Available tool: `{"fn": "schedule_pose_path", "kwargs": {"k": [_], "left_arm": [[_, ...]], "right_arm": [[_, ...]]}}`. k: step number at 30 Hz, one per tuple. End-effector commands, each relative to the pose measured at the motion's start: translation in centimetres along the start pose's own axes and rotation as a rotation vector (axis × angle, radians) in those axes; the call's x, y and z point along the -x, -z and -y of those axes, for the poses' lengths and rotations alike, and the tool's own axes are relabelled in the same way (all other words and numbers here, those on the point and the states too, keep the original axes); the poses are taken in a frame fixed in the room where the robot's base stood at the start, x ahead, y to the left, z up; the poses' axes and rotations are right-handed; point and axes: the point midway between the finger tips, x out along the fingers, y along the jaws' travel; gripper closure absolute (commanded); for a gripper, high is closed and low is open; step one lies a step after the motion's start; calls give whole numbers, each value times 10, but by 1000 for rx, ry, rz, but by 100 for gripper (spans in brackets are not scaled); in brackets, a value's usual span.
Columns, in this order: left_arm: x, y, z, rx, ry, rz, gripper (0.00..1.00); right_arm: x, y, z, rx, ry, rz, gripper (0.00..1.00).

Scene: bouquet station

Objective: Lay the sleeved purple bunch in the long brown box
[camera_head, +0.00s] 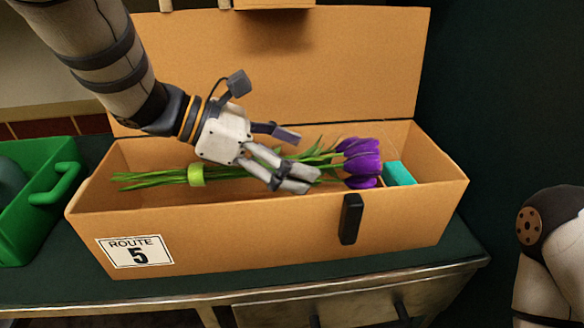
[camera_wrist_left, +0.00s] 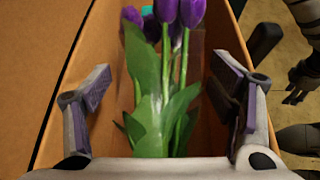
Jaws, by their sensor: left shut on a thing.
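The purple bunch (camera_head: 360,163) lies lengthwise within the opening of the long brown box (camera_head: 270,240). Its flower heads point right and its stems, tied by a lime-green band (camera_head: 196,175), point left. My left gripper (camera_head: 292,160) is shut around the middle of the bunch, over the box. In the left wrist view, the purple heads (camera_wrist_left: 166,12) and leaves show between the two fingers (camera_wrist_left: 165,105), with a faint clear sleeve (camera_wrist_left: 196,60) around them. I cannot tell whether the bunch touches the box floor. My right gripper is not clearly in view.
The box lid (camera_head: 330,65) stands open at the back. A teal block (camera_head: 399,173) sits at the box's right end, near the flower heads. A green crate (camera_head: 25,225) stands left of the box on the dark green table (camera_head: 90,285). A black latch (camera_head: 351,218) is on the front wall.

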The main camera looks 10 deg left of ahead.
Motion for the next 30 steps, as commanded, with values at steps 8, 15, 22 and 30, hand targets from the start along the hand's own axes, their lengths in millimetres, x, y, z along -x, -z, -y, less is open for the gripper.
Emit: {"fn": "schedule_pose_path", "kwargs": {"k": [8, 15, 22, 30], "left_arm": [[-13, 23, 0, 0, -1, 2, 72], [-15, 27, 0, 1, -1, 2, 72], [-18, 33, 1, 1, -1, 2, 72], [-18, 34, 1, 1, -1, 0, 3]], "right_arm": [[-5, -3, 0, 1, -1, 14, 60], [-6, -3, 0, 1, -1, 15, 60], [-6, -3, 0, 1, -1, 17, 60], [-6, -3, 0, 1, -1, 17, 60]]}}
